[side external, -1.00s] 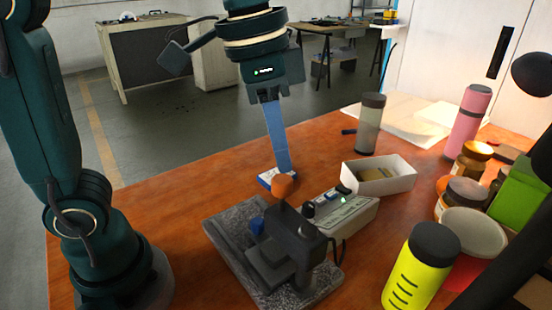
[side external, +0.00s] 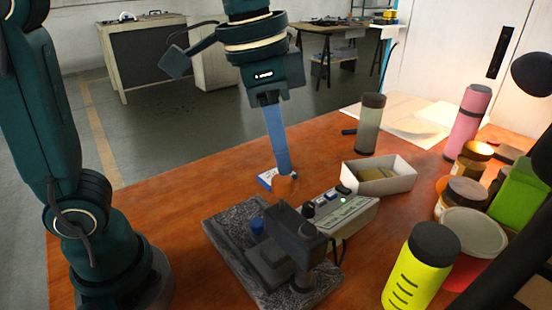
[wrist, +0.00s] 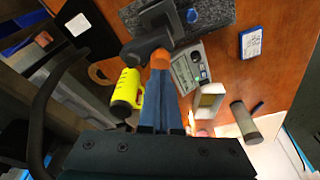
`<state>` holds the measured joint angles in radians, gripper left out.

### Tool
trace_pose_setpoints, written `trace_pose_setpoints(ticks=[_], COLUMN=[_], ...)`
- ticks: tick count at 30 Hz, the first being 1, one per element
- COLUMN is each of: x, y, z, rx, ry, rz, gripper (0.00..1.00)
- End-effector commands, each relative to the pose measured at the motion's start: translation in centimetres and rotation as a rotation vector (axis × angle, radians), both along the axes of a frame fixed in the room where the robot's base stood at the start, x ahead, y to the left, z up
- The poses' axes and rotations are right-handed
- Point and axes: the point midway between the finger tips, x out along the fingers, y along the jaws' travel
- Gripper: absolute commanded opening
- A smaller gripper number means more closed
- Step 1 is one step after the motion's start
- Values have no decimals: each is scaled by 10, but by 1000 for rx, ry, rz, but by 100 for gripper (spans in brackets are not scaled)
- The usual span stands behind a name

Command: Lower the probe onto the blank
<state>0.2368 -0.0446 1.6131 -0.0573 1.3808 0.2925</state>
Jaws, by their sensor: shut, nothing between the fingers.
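A measuring stand with a dark column and arm (side external: 298,235) stands on a speckled grey stone base (side external: 232,222). An orange ball knob (side external: 285,187) tops its lever; the knob also shows in the wrist view (wrist: 160,59). A small blue round piece (side external: 257,226) is at the base's left; I cannot tell whether it is the blank. The probe tip is hidden or too dark to make out. My gripper (side external: 284,172) is shut and empty, its blue fingers pointing down with tips at the knob, apparently touching it.
A grey readout box (side external: 345,212) with a green light sits right of the stand. Behind are an open white box (side external: 400,180), a grey cylinder (side external: 369,125) and a small blue-white packet (side external: 266,178). A yellow bottle (side external: 420,268) and jars crowd the right. The table's left is clear.

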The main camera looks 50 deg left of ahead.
Motion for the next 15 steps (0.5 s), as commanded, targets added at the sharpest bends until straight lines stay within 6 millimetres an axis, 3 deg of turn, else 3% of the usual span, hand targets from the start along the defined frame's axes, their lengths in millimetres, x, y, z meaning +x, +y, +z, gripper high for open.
trace_pose_setpoints(ticks=[15], x=[0], y=[0], z=[-10], rx=[0], ry=[1], rz=[0], gripper=[0])
